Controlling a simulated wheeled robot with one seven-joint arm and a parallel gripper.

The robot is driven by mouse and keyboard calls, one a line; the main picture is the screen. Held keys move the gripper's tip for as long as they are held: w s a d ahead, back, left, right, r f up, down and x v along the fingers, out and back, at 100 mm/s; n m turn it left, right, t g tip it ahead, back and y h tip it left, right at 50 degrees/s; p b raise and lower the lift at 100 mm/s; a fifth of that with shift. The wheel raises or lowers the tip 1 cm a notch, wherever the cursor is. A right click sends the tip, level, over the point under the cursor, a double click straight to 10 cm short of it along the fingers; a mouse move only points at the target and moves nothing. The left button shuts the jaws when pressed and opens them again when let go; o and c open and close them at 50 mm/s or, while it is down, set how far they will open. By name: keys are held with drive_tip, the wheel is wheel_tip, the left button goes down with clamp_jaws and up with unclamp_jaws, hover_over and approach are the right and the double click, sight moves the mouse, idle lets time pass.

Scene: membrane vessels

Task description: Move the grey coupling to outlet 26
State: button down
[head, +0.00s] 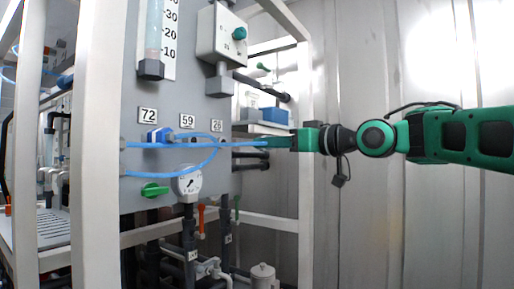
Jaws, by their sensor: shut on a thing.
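My gripper (258,144) reaches in from the right in front of the grey panel. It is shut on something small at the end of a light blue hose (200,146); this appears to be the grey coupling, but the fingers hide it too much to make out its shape. The label 26 (217,124) is the rightmost of three labels on the panel. The outlet below it is hard to make out behind the hoses, and the gripper tip is to its right. A blue coupling (158,136) sits below label 72 (148,115).
Label 59 (187,121) is between the other two. A second blue hose (165,173) curves across the panel. A gauge (188,183) and a green valve handle (155,190) are below. White frame posts (305,130) stand on both sides. A control box (222,35) is above.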

sight(223, 143)
drive_tip(key=shift+n+g+y, duration=0.7)
drive_tip(key=shift+g, duration=0.2)
drive_tip(key=s+a, duration=0.3)
drive_tip(key=shift+s+a, duration=0.1)
drive_tip(key=shift+s, duration=0.1)
drive_tip(key=shift+a, duration=0.1)
drive_tip(key=shift+x, duration=2.5)
drive_tip(key=shift+w+a, duration=0.25)
drive_tip(key=shift+w, duration=0.05)
drive_tip(key=shift+w+a, duration=0.2)
drive_tip(key=shift+a, duration=0.15)
drive_tip(key=c, duration=1.3)
unclamp_jaws()
